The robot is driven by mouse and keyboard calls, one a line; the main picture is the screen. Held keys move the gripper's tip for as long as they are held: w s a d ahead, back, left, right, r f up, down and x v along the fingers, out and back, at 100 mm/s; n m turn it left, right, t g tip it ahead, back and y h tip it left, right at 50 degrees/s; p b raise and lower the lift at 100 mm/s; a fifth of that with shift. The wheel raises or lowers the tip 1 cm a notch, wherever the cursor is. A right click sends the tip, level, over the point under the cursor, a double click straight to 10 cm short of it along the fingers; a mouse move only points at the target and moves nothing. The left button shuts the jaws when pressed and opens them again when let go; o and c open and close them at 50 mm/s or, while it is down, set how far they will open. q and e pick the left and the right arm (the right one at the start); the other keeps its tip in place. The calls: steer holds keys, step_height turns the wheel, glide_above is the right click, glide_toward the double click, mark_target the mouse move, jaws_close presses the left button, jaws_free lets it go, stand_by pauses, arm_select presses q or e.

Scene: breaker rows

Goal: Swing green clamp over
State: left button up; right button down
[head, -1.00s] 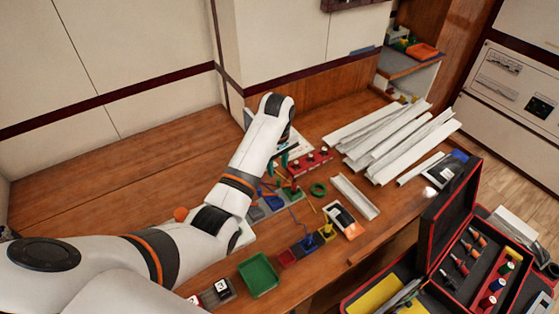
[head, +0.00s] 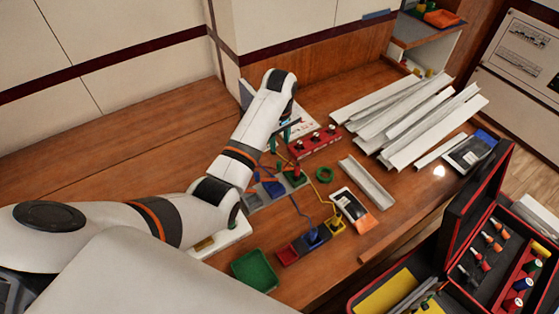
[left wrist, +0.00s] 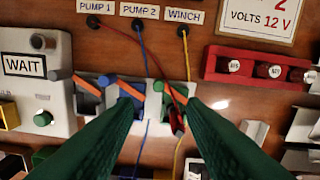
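The green clamp (head: 293,180) sits at the right end of a grey row of clamps on the bench in the head view, beside a blue clamp (head: 272,187). A red plug (left wrist: 177,122) on a red lead stands at the green clamp's place. My left gripper (head: 286,135) is over the row, its dark green fingers spread. My right gripper is not in view.
A red block with several knobs (head: 315,142) stands behind the row. Blue and yellow leads run to plugs at the front. An open red-edged case (head: 470,240) is at right.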

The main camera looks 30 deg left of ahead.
mark_target(279, 163)
arm_select(q)
step_height(279, 163, down, 10)
steer(key=shift+s, duration=0.15)
stand_by(0.3)
jaws_close()
